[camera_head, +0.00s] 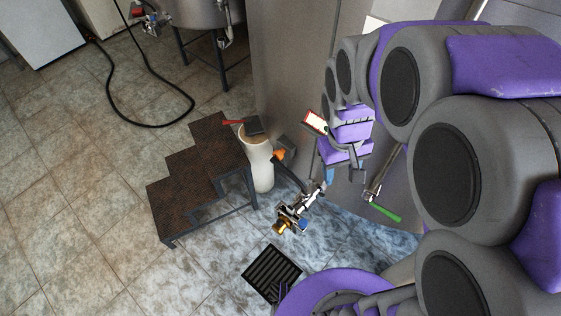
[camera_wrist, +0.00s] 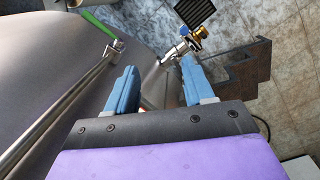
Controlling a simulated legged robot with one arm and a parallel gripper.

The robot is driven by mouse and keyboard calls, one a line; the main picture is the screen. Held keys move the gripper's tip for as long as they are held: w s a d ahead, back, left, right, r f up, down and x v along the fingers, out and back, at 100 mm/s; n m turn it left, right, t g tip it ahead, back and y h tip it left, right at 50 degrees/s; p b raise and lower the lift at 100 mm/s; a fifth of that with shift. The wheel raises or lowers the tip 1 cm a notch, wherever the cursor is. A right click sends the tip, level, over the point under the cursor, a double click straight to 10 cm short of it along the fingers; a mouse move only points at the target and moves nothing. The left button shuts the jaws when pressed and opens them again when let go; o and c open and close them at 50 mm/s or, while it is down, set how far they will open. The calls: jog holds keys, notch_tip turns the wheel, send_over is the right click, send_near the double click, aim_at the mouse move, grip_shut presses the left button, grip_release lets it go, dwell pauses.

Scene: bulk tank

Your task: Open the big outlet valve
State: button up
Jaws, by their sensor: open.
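A metal outlet fitting with a brass end (camera_head: 290,218) sits low beside the grey tank; it also shows beyond my fingers in the wrist view (camera_wrist: 186,45). A green handle (camera_head: 384,212) sits at the end of a metal piece by the tank, and appears at the upper left in the wrist view (camera_wrist: 98,22). I cannot tell which of these belongs to the big outlet valve. My gripper (camera_head: 343,173) is open and empty, above the fitting and the green handle. Its blue fingers (camera_wrist: 159,68) are apart, with the fitting ahead of the right one.
Dark steps (camera_head: 205,165) and a white cylinder (camera_head: 261,165) stand left of the fitting. A black floor grate (camera_head: 271,273) lies below it. The tank wall (camera_wrist: 50,45) is close on the left in the wrist view.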

jog(key=w+a+f+n+t, duration=0.1)
jog(key=w+a+f+n, duration=0.1)
jog(key=w+a+f, duration=0.3)
jog(key=w+a+f+n, duration=0.1)
jog(key=w+a+f, duration=0.2)
jog(key=w, duration=0.4)
jog(key=n+t+b, duration=0.1)
jog(key=n+b, duration=0.1)
jog(key=n, duration=0.1)
send_near(281, 165)
jog(key=f+b, duration=0.1)
jog(key=f, duration=0.2)
jog(key=w+f+b, duration=0.1)
jog(key=f, duration=0.3)
jog(key=d+f+b, duration=0.1)
jog(key=f, duration=0.3)
jog(key=shift+w+f, duration=0.1)
jog(key=shift+w, duration=0.1)
jog(key=shift+c, duration=0.5)
grip_shut()
